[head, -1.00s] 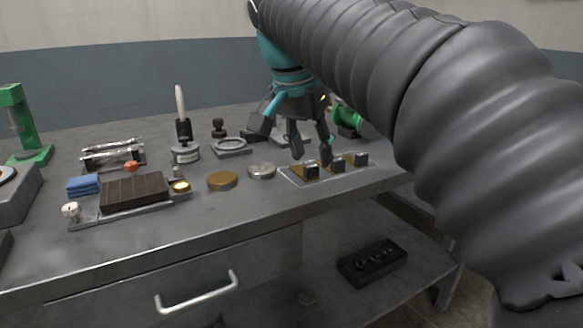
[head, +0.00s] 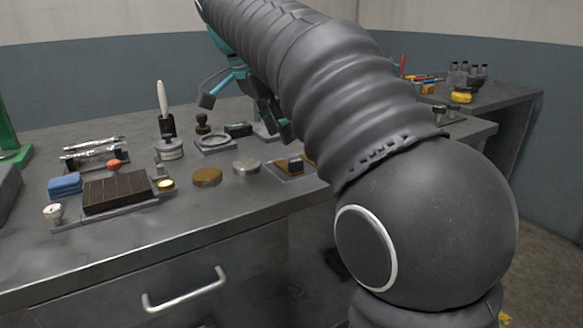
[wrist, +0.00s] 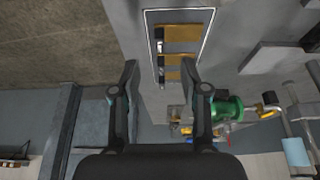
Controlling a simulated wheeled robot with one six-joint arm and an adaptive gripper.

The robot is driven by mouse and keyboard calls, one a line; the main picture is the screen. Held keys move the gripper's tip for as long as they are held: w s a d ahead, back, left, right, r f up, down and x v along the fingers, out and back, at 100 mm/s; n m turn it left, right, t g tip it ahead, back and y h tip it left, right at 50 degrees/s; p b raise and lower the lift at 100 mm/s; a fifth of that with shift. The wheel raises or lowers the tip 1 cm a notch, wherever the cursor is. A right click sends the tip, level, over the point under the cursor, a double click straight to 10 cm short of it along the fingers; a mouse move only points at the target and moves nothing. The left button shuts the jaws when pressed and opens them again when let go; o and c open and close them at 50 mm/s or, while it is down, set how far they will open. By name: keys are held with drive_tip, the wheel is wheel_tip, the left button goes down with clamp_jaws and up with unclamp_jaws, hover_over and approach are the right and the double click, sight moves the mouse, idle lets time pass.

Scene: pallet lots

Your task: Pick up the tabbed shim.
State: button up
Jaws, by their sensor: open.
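The shims appear to be flat ochre plates, each with a dark raised block as its tab. They lie in a row on a light-rimmed tray (wrist: 211,40). In the wrist view there is a large shim (wrist: 188,33), a middle shim (wrist: 172,60) and a lower one (wrist: 172,75). My gripper (wrist: 160,72) is open and empty, its fingers on either side of the row's lower end in the picture. In the head view my gripper (head: 245,114) is above the back of the bench, and a shim (head: 281,164) shows beside my arm, which hides the rest of the row.
A green machine part (wrist: 228,109) lies near the tray. A second table (head: 505,97) with bottles is at the right.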

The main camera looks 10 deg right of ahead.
sight(296, 161)
drive_tip(key=shift+d+b+x, duration=0.15)
drive_tip(key=shift+b+x, duration=0.15)
drive_tip(key=shift+x, duration=1.65)
drive_tip(key=shift+d+b+x, duration=0.1)
drive_tip(key=shift+b+x, duration=0.15)
drive_tip(key=shift+x, duration=1.7)
drive_tip(key=shift+r, duration=0.15)
drive_tip(key=shift+c, duration=0.3)
clamp_jaws()
